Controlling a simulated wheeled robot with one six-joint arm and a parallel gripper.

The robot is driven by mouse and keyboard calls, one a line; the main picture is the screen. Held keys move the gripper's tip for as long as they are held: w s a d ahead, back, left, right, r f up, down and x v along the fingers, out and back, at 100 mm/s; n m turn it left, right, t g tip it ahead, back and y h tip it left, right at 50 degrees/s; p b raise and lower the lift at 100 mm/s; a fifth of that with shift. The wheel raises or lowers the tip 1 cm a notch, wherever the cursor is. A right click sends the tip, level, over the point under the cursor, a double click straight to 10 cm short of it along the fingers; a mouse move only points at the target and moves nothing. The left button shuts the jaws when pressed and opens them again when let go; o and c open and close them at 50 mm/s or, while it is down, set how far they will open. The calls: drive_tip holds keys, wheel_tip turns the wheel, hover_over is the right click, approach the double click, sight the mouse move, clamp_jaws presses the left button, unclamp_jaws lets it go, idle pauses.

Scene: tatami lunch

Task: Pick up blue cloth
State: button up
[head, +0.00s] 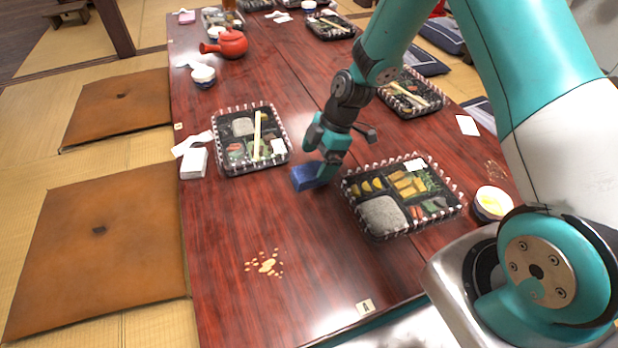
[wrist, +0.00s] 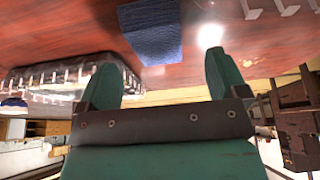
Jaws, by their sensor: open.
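The blue cloth (head: 306,177) lies folded on the dark red table between two lunch trays. It also shows in the wrist view (wrist: 152,32) at the top centre, beyond the fingertips and between their lines. My gripper (head: 322,160) is just above and beside the cloth, with one finger partly in front of the cloth's right end. In the wrist view my gripper (wrist: 160,75) has its two teal fingers spread wide with nothing between them. I cannot tell whether a finger touches the cloth.
A lunch tray (head: 374,236) stands close to the right of the cloth, another tray (head: 221,172) to its left. A white napkin box (head: 194,163) and a red teapot (head: 231,44) are farther left and back. Scattered crumbs (head: 266,263) lie on the table's front. The table between is clear.

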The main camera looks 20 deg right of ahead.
sight(309, 171)
drive_tip(key=b+x, duration=0.3)
drive_tip(key=x, duration=0.1)
drive_tip(key=shift+w+a+f, duration=0.2)
drive_tip(key=shift+a+f, duration=0.05)
drive_tip(key=shift+f, duration=0.1)
drive_tip(key=shift+r, duration=0.1)
drive_tip(key=c, duration=1)
wheel_tip(309, 171, up, 20)
drive_tip(key=p, duration=0.9)
